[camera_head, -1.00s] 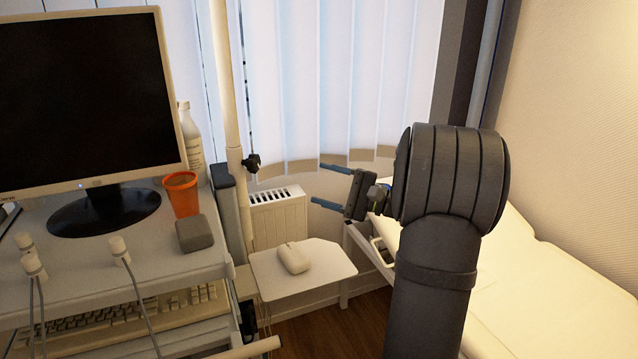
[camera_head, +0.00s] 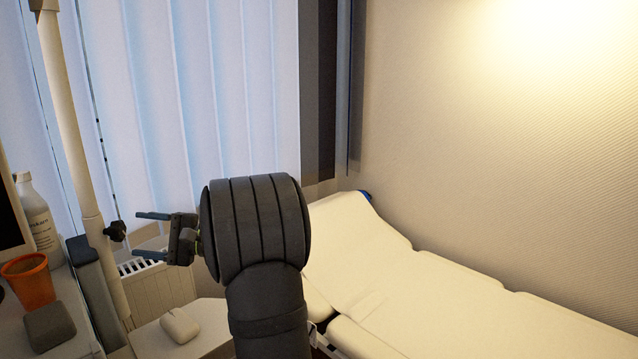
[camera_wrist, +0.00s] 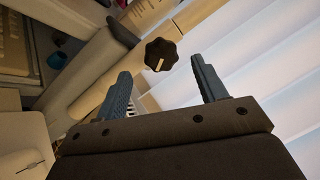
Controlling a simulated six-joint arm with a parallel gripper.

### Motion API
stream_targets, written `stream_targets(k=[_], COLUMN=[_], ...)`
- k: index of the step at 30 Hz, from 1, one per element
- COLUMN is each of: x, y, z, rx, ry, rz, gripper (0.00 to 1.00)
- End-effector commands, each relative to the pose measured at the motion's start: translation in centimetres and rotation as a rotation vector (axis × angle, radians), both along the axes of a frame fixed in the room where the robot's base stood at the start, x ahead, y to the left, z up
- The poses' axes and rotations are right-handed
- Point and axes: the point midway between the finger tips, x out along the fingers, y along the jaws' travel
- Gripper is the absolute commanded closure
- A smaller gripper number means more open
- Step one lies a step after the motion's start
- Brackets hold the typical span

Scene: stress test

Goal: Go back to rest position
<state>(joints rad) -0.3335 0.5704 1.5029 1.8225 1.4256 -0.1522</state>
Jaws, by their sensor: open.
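My gripper (camera_head: 150,234) is at the left-middle of the head view, in front of the window blinds and above a radiator. Its two blue-grey fingers point left and are spread apart with nothing between them. In the wrist view my gripper (camera_wrist: 162,88) also shows open and empty. A black knob (camera_head: 115,231) on a pale pole (camera_head: 80,150) lies just left of the fingertips in the head view. The knob also shows beyond the fingers in the wrist view (camera_wrist: 160,55); I cannot tell its distance.
A white mouse-shaped object (camera_head: 180,326) sits on a small shelf (camera_head: 215,335) below my gripper. An orange cup (camera_head: 28,281), a bottle (camera_head: 38,212) and a grey box (camera_head: 49,327) stand at left. A cream couch (camera_head: 450,295) runs along the right wall.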

Motion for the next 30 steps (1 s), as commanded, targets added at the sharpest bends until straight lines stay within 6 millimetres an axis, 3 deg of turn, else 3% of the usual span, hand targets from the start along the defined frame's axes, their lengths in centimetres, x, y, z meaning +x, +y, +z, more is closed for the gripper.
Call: stream_targets(k=[6,12,24,30], x=[-0.4,-0.4,-0.4,-0.2], y=[3.6,5.0,5.1,3.3], z=[0.5,0.8,0.8,0.5], rx=[0.001,0.001,0.001,0.000], ry=[0.000,-0.001,0.000,0.000], rz=[0.002,-0.001,-0.001,-0.003], gripper=[0.35,0.35,0.35,0.35])
